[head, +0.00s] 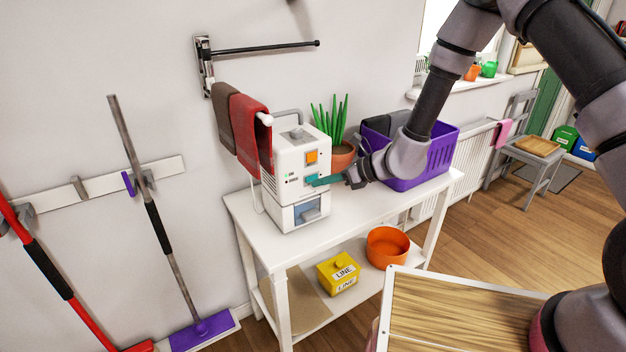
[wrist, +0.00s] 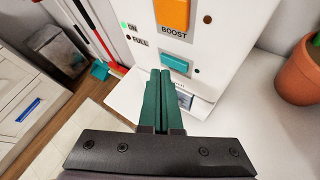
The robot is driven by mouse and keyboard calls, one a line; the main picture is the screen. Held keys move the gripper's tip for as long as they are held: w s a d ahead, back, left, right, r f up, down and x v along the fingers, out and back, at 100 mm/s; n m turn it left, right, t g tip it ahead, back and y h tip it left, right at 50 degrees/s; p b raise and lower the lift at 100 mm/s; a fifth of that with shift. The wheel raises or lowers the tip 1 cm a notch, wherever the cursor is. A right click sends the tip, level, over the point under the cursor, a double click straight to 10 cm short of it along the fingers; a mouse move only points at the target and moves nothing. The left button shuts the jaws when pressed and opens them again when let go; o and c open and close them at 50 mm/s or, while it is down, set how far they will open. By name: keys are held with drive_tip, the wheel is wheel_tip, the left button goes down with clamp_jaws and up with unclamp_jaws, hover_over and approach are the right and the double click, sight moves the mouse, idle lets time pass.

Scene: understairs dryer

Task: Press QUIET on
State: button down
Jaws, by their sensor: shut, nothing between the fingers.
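The white dryer unit (head: 283,187) stands on the white table. In the wrist view its front carries an orange BOOST switch (wrist: 173,14) with a teal switch (wrist: 179,61) below it. No QUIET lettering is readable; my fingers cover the area under the teal switch. A small dark lamp (wrist: 196,72) sits right of the teal switch. The ON light (wrist: 124,25) glows green; the FULL light (wrist: 129,37) looks dark. My gripper (wrist: 160,73) is shut and empty, its green fingertips just in front of and below the teal switch. I cannot tell whether they touch the panel.
A potted plant (head: 341,152) and a purple basket (head: 438,158) stand right of the unit. Red and brown towels (head: 251,132) hang on its left. An orange bowl (head: 388,246) and yellow box (head: 338,273) are on the lower shelf. Free room is in front of the panel.

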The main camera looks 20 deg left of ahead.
drive_tip(key=shift+w+a, duration=0.3)
drive_tip(key=shift+a, duration=0.1)
idle(0.5)
drive_tip(key=shift+s+d, duration=0.35)
drive_tip(key=shift+d, duration=0.05)
drive_tip(key=s+d, duration=0.4)
drive_tip(key=shift+d, duration=0.3)
idle(0.4)
drive_tip(key=shift+r, duration=0.1)
